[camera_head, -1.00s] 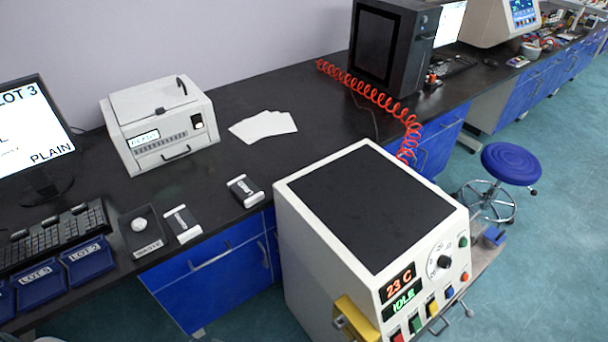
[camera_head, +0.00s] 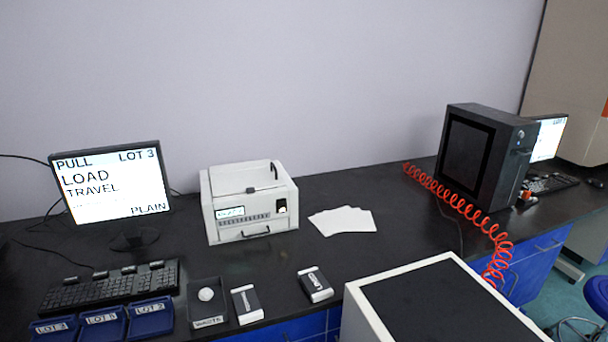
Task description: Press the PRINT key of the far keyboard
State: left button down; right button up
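Two keyboards show in the head view. One keyboard (camera_head: 112,287) lies at the left in front of a monitor (camera_head: 112,190) that reads PULL, LOT 3, LOAD, TRAVEL, PLAIN. The other, farther keyboard (camera_head: 549,184) lies at the right, in front of a second monitor (camera_head: 548,138) and partly behind a black tower cabinet (camera_head: 478,155). Its keys are too small to read, so I cannot pick out a PRINT key. Neither of my grippers is in view.
A white printer-like machine (camera_head: 249,203), white sheets (camera_head: 343,221) and a red coiled hose (camera_head: 452,197) are on the black bench. Blue lot trays (camera_head: 103,326) sit front left. A white-edged machine (camera_head: 430,305) stands in front; a blue stool (camera_head: 598,296) is at right.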

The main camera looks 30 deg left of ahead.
aim_at(156, 264)
jog(key=k+j+u, duration=0.1)
jog(key=u, duration=2.05)
jog(key=k+j, duration=0.05)
jog(key=j, duration=0.05)
